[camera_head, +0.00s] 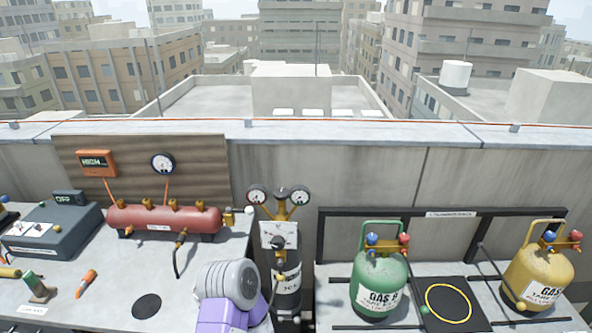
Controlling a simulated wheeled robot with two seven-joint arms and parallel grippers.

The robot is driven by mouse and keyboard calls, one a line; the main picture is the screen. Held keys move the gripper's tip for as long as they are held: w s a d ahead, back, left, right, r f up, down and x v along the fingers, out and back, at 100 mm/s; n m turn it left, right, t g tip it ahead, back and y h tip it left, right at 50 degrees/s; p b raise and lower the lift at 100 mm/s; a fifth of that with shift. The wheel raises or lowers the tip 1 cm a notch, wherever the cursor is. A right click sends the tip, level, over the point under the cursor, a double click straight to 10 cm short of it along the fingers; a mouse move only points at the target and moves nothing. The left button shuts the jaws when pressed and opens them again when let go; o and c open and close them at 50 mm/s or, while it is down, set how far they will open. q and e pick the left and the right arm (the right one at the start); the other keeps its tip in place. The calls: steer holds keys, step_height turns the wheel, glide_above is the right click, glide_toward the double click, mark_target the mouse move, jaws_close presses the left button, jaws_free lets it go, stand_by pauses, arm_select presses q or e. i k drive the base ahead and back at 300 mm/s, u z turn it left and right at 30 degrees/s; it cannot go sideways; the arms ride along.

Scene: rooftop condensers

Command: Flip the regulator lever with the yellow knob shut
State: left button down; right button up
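A black cylinder (288,297) labelled ICE stands upright in the gap between two counters. On top is a regulator with two round gauges, a left gauge (257,195) and a right gauge (299,196), and yellow branches (281,211) between them. A white panel (279,235) hangs below the gauges, with a small brass fitting under it. I cannot make out a lever with a yellow knob. A grey and purple part of my arm (230,285) stands in front, just left of the cylinder, hiding part of the counter. No gripper fingers show.
A red manifold (165,218) with brass valves and a white-knobbed end lies on the left counter, a black hose hanging from it.

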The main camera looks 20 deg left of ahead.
mark_target(281, 276)
steer(key=u, duration=1.1)
